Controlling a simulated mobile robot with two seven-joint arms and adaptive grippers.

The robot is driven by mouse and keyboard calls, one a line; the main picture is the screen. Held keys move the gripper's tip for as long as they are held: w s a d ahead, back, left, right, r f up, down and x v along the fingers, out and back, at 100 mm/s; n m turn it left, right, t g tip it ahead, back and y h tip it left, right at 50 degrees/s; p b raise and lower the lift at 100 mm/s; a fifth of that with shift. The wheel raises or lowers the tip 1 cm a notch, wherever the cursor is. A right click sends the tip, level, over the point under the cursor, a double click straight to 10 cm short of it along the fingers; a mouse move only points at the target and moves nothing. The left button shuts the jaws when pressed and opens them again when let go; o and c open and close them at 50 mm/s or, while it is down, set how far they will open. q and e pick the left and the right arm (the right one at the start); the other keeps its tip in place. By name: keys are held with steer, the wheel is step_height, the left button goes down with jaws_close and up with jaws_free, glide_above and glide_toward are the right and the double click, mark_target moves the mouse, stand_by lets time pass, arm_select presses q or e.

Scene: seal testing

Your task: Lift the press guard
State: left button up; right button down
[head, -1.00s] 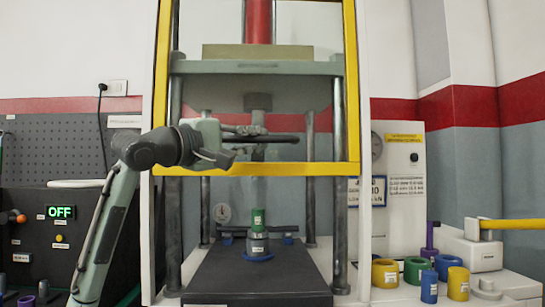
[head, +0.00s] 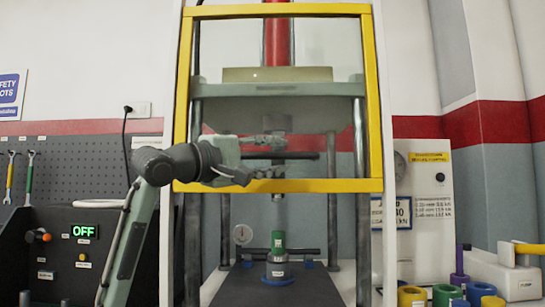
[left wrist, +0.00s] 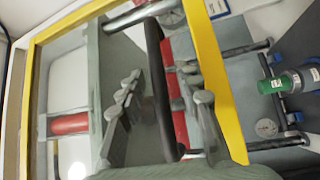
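The press guard (head: 281,185) is a yellow frame with a clear panel, standing in front of the press. A black handle bar (head: 308,155) runs across its lower part. In the left wrist view, the yellow frame (left wrist: 214,84) and the dark bar (left wrist: 160,90) lie close to the camera. My left gripper (head: 272,155) is at the handle. Its two fingers (left wrist: 162,105) stand apart on either side of the bar in the left wrist view, with visible gaps. Contact with the bar cannot be made out. My right gripper is not in view.
Inside the press, a green piece (head: 278,240) stands on a grey holder over a black plate (head: 235,290). A dark control box with a green OFF display (head: 83,231) is at left. Coloured rings (head: 447,295) and a grey-white box stand at right.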

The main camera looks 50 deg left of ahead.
arm_select(q)
steer(key=s+f, duration=0.1)
steer(key=s, duration=1.1)
steer(key=shift+d+f, duration=0.3)
steer(key=shift+d, duration=0.1)
